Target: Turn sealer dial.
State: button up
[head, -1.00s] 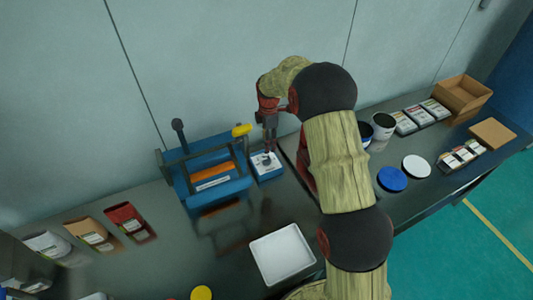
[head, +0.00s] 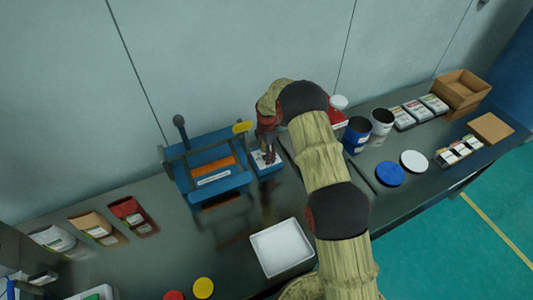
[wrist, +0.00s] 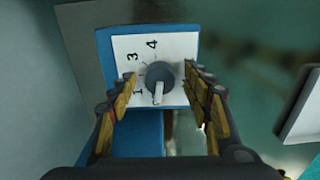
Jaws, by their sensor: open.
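The sealer dial (wrist: 160,78) is a grey round knob with a light pointer bar on a white plate (wrist: 183,44) marked with numbers, among them 1, 3 and 4. The pointer faces the bottom of the wrist view. The plate sits on a small blue box (head: 268,168) beside the blue sealer (head: 207,168). My gripper (wrist: 158,92) is open, with one yellow-padded finger on each side of the dial. I see a gap between each finger and the dial in the wrist view. In the head view my gripper (head: 267,158) is over the box and partly hides its top.
A white tray (head: 281,248) lies in front of the box. Blue and white lids (head: 390,174), tins (head: 357,136) and a cardboard box (head: 462,91) stand to the right. Coloured pouches (head: 129,212) lie at the left. A wall runs behind the table.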

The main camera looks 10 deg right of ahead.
jog(key=shift+f, duration=0.15)
jog(key=shift+c, duration=0.7)
jog(key=c, duration=1)
